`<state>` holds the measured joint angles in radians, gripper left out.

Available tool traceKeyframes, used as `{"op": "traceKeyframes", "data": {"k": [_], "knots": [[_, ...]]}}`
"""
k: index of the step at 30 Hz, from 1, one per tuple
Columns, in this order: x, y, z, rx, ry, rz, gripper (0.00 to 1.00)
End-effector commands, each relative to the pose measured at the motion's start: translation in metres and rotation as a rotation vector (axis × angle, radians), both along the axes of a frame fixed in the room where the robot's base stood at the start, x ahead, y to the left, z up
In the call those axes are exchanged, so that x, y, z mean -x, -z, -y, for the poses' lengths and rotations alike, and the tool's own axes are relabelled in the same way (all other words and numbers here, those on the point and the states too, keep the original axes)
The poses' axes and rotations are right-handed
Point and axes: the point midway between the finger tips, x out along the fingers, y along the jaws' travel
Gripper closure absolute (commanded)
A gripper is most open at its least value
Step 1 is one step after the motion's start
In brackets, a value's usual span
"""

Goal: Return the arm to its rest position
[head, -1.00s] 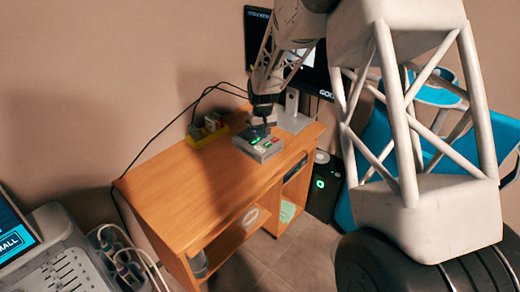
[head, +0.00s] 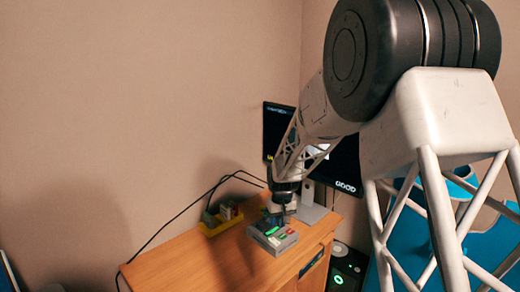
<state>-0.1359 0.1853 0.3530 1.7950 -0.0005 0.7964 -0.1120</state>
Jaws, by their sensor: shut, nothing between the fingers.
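My gripper (head: 280,216) is at the end of my arm, small and dark in the head view. It is shut, with nothing seen between its fingers. It is over the back part of a grey box with green and red buttons (head: 272,237) on the wooden desk (head: 190,268). I cannot tell whether the fingertips touch the box. My arm reaches down to it from the upper right and covers part of the monitor.
A dark monitor (head: 347,165) on a grey stand (head: 311,213) stands behind the box. A yellow tray (head: 222,222) with small items lies left of it, near a black cable. A black computer case (head: 346,268) stands right of the desk. The desk's left part is clear.

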Motion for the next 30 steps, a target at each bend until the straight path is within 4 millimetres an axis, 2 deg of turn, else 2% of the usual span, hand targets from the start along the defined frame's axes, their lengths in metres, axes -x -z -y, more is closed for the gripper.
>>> {"op": "traceKeyframes", "data": {"k": [8, 15, 21, 30], "knots": [[0.048, -0.055, 0.02, -0.003, 0.034, 0.03, 1.0], [0.098, -0.099, 0.037, -0.006, 0.064, 0.054, 1.0], [0.142, -0.129, 0.051, -0.008, 0.09, 0.077, 1.0], [0.212, -0.165, 0.068, -0.012, 0.129, 0.109, 1.0]]}}
